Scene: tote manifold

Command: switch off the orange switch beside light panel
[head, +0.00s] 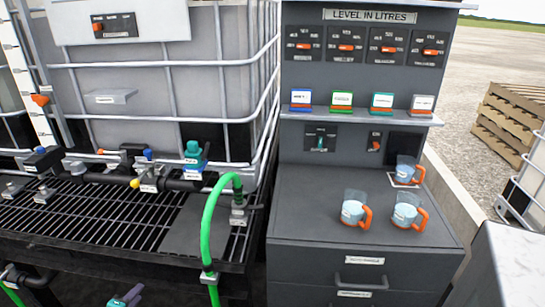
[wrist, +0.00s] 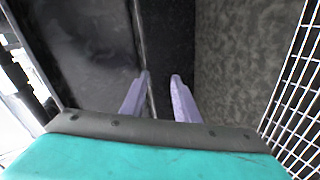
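A small orange switch (head: 376,141) sits on a dark plate on the back wall of the grey cabinet, below the shelf. To its right is a dark, unlit rectangular panel (head: 404,146), which may be the light panel. The switch's on or off position is too small to read. My gripper (head: 128,298) shows at the bottom left of the head view, low and well away from the switch. In the wrist view, its two lilac fingers (wrist: 160,80) stand apart with nothing between them. The switch does not show in the wrist view.
A teal switch (head: 320,140) is left of the orange one. Several orange-handled jugs, one a front jug (head: 354,210), stand on the cabinet top (head: 310,225). A green hose (head: 210,225) and pipework (head: 110,180) lie between my gripper and the cabinet.

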